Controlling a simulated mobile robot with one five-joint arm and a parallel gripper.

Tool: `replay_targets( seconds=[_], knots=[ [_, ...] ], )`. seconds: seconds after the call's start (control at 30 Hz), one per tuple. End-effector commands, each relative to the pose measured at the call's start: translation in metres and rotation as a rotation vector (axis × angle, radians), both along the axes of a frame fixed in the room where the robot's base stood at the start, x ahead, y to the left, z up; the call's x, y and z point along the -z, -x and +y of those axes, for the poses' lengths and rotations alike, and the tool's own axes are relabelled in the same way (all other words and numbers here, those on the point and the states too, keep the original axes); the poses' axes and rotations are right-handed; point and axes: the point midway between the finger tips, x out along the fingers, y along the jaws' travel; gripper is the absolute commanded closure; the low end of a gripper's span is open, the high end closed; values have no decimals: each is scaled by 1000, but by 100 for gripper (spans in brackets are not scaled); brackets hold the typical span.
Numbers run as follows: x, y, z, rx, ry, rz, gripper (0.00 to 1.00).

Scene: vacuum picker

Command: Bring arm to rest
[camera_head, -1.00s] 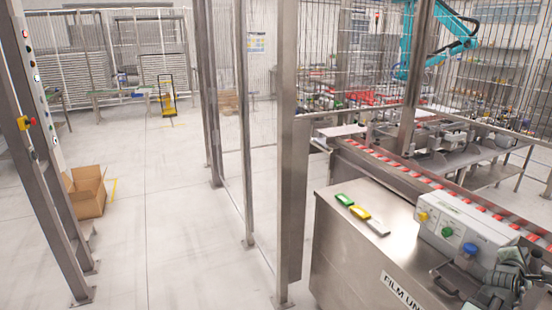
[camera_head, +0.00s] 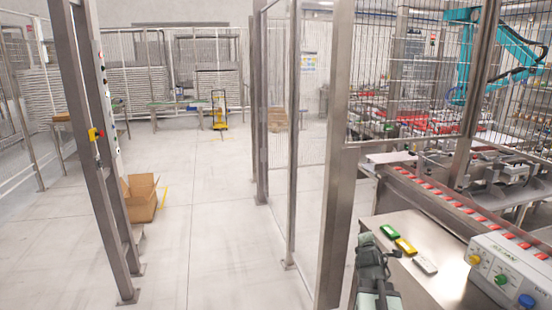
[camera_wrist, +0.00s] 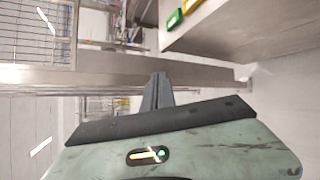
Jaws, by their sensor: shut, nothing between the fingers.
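My gripper (camera_head: 367,240) shows low in the head view, to the right of the centre, upright in front of the left end of the steel cabinet. In the wrist view its narrow dark fingers (camera_wrist: 158,88) are together, with nothing between them. The grey-green wrist housing (camera_wrist: 190,150) fills the bottom of that view. The gripper appears clear of the cabinet, though the exact gap cannot be told.
The steel cabinet (camera_head: 441,283) carries green, yellow and grey small items and a white control box (camera_head: 512,270) with coloured knobs. A steel post (camera_head: 336,230) stands close by. A cardboard box (camera_head: 140,200) lies at left. The floor (camera_head: 215,230) between is open.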

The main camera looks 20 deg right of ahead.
Motion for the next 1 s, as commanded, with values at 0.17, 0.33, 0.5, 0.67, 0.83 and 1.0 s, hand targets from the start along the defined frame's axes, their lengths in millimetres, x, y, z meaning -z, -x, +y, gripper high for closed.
replay_targets(
  seconds=[0.17,0.33,0.5,0.67,0.83,1.0],
  knots=[
    [43,-37,152,-44,-314,52,100],
    [90,-21,284,64,-666,173,100],
    [134,52,364,504,-1042,335,100],
    [147,115,375,1003,-1201,374,100],
    [148,133,376,1220,-1229,326,100],
    [148,132,376,1234,-1234,314,100]
  ],
)
